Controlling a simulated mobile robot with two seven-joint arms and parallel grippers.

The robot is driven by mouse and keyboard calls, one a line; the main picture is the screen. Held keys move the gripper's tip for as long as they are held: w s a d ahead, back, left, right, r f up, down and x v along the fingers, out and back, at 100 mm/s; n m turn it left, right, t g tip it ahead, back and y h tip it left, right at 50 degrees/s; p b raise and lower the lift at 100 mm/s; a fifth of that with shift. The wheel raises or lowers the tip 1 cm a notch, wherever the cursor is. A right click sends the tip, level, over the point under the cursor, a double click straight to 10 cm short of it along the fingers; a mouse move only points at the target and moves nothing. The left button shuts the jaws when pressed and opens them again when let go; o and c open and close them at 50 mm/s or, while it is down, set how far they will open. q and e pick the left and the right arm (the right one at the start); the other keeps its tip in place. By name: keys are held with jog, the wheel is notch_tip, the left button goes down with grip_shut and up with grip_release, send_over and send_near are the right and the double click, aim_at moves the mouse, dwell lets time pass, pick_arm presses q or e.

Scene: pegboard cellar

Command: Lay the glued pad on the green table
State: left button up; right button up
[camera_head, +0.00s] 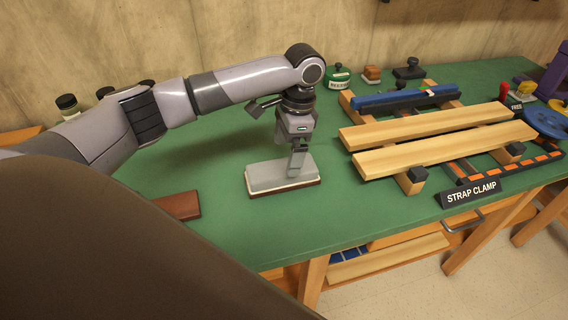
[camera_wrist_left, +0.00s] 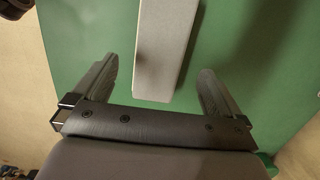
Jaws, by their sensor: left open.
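The glued pad (camera_head: 282,178) is a grey block with a pale layer and a brown layer along its bottom edge. It lies flat on the green table (camera_head: 215,222). My left gripper (camera_head: 297,166) is over the pad and points down at it. In the left wrist view the gripper (camera_wrist_left: 160,85) is open, its fingers spread wide on both sides of the pad's grey top (camera_wrist_left: 163,50), with green table showing in the gaps. My right gripper is not in view.
Right of the pad, a strap clamp holds two wooden boards (camera_head: 440,140), with a black "STRAP CLAMP" label (camera_head: 470,193) in front. A brown block (camera_head: 178,206) lies to the left. Small items, including a green tin (camera_head: 338,77), stand at the back.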

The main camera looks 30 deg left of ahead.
pick_arm(q)
jog(key=r, duration=0.5)
jog(key=shift+w+d+r, duration=0.15)
jog(key=shift+w+d, duration=0.1)
jog(key=shift+w, duration=0.05)
